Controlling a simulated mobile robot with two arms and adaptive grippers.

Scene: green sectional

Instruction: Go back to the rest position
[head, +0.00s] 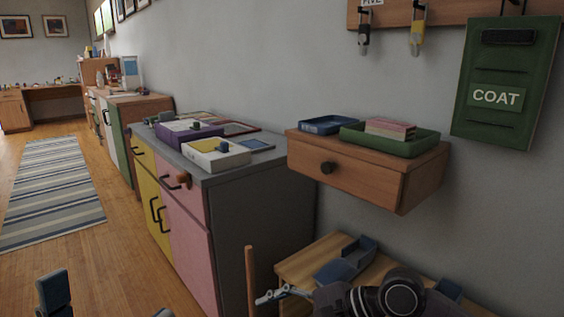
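My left gripper (108,303) shows only at the bottom left edge. Its two dark blue fingertips stand well apart with bare wooden floor between them, and the rest is cut off by the frame. My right gripper (402,273) is at the bottom right, over a low wooden bench. One blue finger shows on the left and part of another on the right, apart, with the dark round wrist in front. Nothing shows between the visible fingers, though the wrist hides part of the space.
A low wooden bench (309,258) lies under my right arm, with a wooden post (250,280) beside it. A wall drawer (355,173) with a blue tray (328,125) and green tray (398,139) juts out above. A grey-sided cabinet (262,225) stands left. Floor is open near the striped rug (50,190).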

